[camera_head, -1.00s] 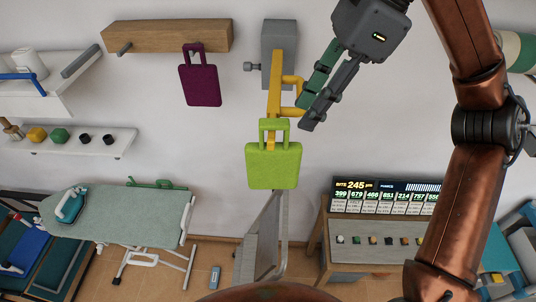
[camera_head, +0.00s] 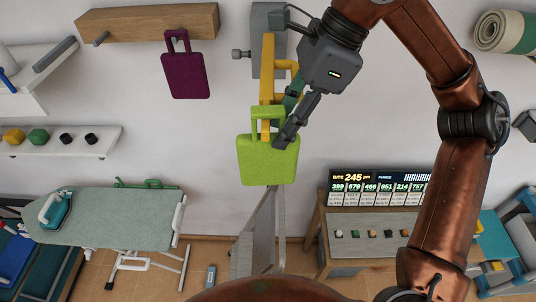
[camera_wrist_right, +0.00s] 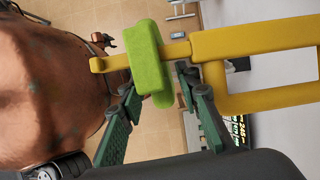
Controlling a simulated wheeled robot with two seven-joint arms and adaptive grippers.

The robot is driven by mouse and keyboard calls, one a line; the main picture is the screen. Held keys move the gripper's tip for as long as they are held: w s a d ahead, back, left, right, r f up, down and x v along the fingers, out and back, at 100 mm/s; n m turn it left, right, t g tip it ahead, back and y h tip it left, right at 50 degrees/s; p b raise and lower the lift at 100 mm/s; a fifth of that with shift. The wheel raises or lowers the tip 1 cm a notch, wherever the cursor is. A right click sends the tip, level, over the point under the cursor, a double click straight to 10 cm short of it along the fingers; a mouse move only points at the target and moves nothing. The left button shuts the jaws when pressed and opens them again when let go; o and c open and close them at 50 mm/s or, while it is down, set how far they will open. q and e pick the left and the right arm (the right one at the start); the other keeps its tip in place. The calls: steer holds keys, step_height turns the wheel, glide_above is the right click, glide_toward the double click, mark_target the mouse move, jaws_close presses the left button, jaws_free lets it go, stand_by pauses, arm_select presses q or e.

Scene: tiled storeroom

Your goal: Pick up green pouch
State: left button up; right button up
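The green pouch (camera_head: 268,162) hangs by its handle loop from a yellow bracket (camera_head: 267,70) on the wall. In the right wrist view the pouch (camera_wrist_right: 148,55) appears edge-on, with the yellow bracket (camera_wrist_right: 255,42) passing through its loop. My right gripper (camera_head: 283,122) is at the pouch's upper right in the head view, one finger overlapping its top edge. In the wrist view my right gripper (camera_wrist_right: 158,85) is open, its fingers on either side of the lower part of the pouch in the picture. I cannot tell whether they touch it. My left gripper is not in view.
A purple pouch (camera_head: 186,75) hangs left of the bracket from a wooden rail (camera_head: 150,22). A grey stepladder (camera_head: 258,235) stands below the green pouch. An ironing board (camera_head: 100,225) is at lower left, a desk (camera_head: 350,250) with a score display (camera_head: 378,188) at lower right.

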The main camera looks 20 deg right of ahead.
mark_target(268, 147)
steer(key=shift+w+a+f, duration=0.1)
steer(key=shift+a+f, duration=0.15)
steer(key=shift+f, duration=0.3)
steer(key=p+x, duration=0.1)
steer(key=x, duration=0.1)
steer(key=p+x, duration=0.1)
steer(key=x, duration=0.1)
steer(key=shift+s+a, duration=0.2)
steer(key=shift+w+a+f, duration=0.1)
steer(key=shift+a+f, duration=0.05)
steer(key=shift+f, duration=0.25)
jaws_close()
